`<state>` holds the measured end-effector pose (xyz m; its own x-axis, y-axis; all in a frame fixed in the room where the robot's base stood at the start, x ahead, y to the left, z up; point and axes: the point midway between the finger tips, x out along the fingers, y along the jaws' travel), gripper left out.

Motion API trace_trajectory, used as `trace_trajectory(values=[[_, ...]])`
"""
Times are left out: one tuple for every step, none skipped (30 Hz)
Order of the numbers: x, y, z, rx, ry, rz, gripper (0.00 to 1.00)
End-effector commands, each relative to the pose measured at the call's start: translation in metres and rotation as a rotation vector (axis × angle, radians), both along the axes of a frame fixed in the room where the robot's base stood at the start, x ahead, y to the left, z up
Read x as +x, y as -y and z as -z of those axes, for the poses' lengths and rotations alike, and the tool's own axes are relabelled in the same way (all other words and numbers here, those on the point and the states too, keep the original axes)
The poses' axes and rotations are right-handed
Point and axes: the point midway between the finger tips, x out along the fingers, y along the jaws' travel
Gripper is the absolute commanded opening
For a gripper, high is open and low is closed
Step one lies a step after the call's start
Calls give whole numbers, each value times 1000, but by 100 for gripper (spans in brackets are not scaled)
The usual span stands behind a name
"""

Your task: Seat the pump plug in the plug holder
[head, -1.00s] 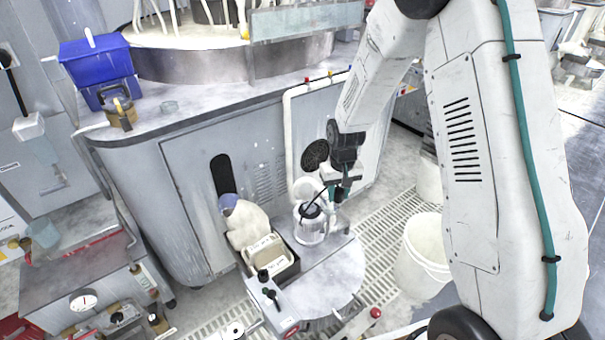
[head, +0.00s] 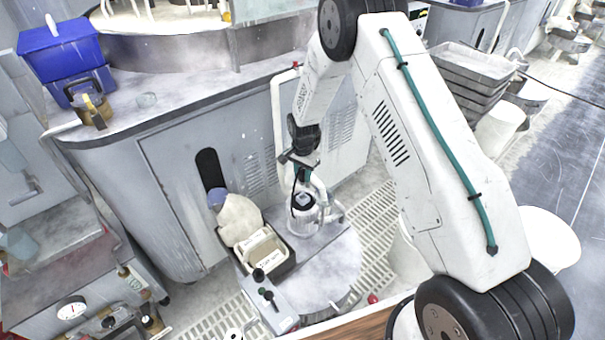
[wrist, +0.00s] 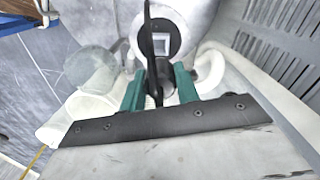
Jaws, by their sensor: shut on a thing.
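My gripper (wrist: 158,90) has two green fingers, shut on a dark piece that I take to be the pump plug (wrist: 157,72). A black cable runs from the plug up through the middle of the wrist view. In the head view, my gripper (head: 303,176) is just above a clear jar (head: 304,222) on a small round-ended stand. In the wrist view a white round part with a square, pale-framed face (wrist: 162,44) lies just beyond the fingertips, partly behind the cable. I cannot tell whether this is the plug holder, or whether the plug touches it.
A tray with a cream insert (head: 262,250) and a white bottle with a blue cap (head: 238,215) stand left of the jar. A white curved pipe (wrist: 209,68) lies right of the fingers. The front of the round stand (head: 330,270) is clear.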

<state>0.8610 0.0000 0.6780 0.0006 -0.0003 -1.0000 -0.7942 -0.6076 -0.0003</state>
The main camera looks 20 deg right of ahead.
Motion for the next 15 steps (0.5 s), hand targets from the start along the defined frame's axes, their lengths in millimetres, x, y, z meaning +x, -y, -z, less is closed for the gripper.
trace_trajectory(values=[[0,0,0,0,0,0,8],[0,1,0,0,0,0,8],[0,1,0,0,0,0,8],[0,1,0,0,0,0,8],[-1,0,0,0,0,-1,8],[-1,0,1,0,0,0,8],[-1,0,2,-1,-1,0,8],[-1,0,3,0,-1,-1,8],[-1,1,5,0,-1,-1,8],[-1,1,8,0,-2,-1,8],[-1,1,10,0,-3,-1,8],[-2,1,14,0,-4,-1,8],[-1,1,16,0,-3,-1,8],[-1,1,19,0,-2,-1,8],[-1,1,23,0,-1,-1,8]])
